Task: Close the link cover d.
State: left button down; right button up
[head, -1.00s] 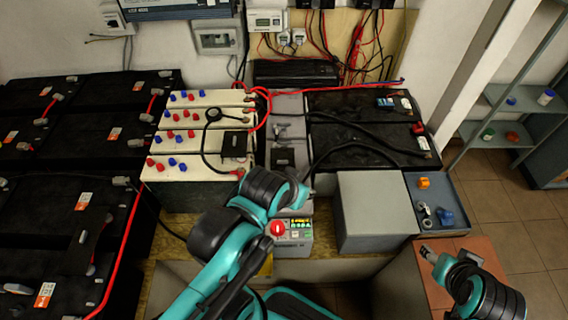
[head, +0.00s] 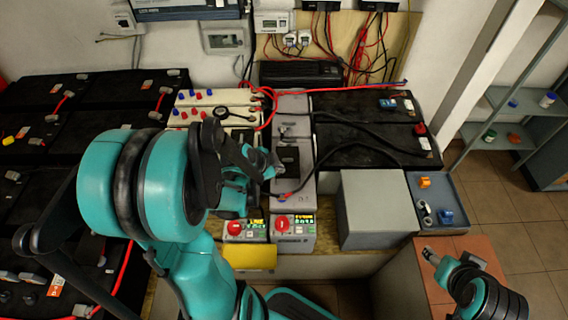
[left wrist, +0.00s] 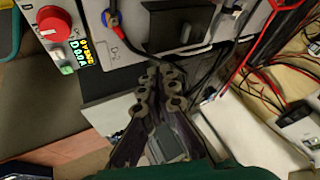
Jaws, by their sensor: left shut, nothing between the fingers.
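A black cover plate (head: 288,162) is on the grey unit (head: 292,105) at the centre of the head view. It also shows in the left wrist view (left wrist: 196,17), as a dark plate with a small knob on a pale unit with a "D" mark. I cannot tell how far it is tilted. My left gripper (head: 272,170) is shut and empty, just left of the cover in the head view. In the left wrist view its fingertips (left wrist: 160,88) are below the cover, apart from it. My right gripper (head: 430,254) is at the lower right; its finger opening is unclear.
A black cable with a blue-marked end (head: 283,197) crosses the grey unit's front. Red-knob panels (head: 292,226) stand below. A grey box (head: 376,205) and a blue tray (head: 440,190) are to the right. White battery blocks (head: 205,97) are partly hidden behind my left arm.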

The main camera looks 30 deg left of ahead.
pick_arm(q)
jog(key=a+f+m, duration=0.1)
jog(key=a+f, duration=0.1)
jog(key=b, duration=0.5)
send_near(289, 164)
jog(key=f, duration=0.1)
jog(key=d+f, duration=0.1)
jog(key=f, duration=0.1)
jog(key=d+f, duration=0.1)
jog(key=shift+s+d+f, duration=0.1)
jog(key=shift+d+f, duration=0.1)
jog(key=shift+f, duration=0.2)
jog(key=w, duration=0.1)
jog(key=w+a, duration=0.1)
jog(key=w, duration=0.1)
jog(key=shift+a+f, duration=0.1)
jog(key=shift+a, duration=0.2)
jog(key=shift+w+a, duration=0.25)
jog(key=shift+w, duration=0.15)
